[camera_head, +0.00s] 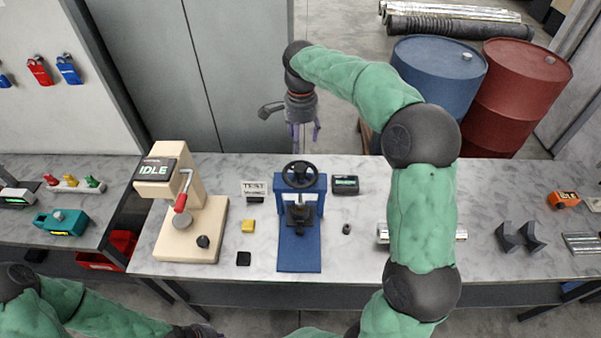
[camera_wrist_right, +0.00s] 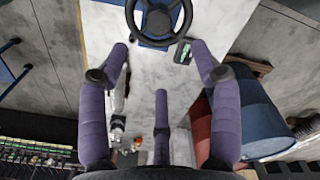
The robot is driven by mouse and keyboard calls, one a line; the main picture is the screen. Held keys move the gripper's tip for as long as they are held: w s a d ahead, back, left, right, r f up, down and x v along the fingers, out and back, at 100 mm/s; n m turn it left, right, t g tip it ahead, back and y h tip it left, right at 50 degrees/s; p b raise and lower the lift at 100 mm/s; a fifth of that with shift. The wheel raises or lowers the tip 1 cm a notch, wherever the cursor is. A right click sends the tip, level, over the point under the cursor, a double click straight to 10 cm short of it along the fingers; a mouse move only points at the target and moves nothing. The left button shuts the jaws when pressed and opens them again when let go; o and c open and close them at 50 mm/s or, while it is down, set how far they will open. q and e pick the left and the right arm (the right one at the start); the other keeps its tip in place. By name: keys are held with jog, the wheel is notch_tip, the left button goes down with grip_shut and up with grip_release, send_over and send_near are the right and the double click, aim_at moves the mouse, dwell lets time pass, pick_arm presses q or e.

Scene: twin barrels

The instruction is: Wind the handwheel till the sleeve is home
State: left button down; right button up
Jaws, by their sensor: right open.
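A black handwheel (camera_head: 300,175) sits on top of a blue press frame (camera_head: 298,255) in the middle of the bench. It also shows at the top edge of the right wrist view (camera_wrist_right: 158,14). A dark and grey part stands inside the press under the wheel; I cannot tell whether it is the sleeve. My right gripper (camera_head: 304,132) hangs behind the press, apart from the wheel. Its purple fingers are spread and empty, as the right wrist view shows (camera_wrist_right: 160,65). My left arm enters at the lower left; its gripper is not visible.
A cream press (camera_head: 205,225) with a red handle and IDLE display stands left. Blue (camera_head: 440,75) and red (camera_head: 520,95) barrels stand behind the bench.

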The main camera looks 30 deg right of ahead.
aim_at(301, 166)
notch_tip(301, 166, down, 12)
jog(key=n, duration=3.4)
jog(key=shift+n, duration=0.4)
jog(key=shift+r, duration=0.1)
jog(key=c, duration=1.1)
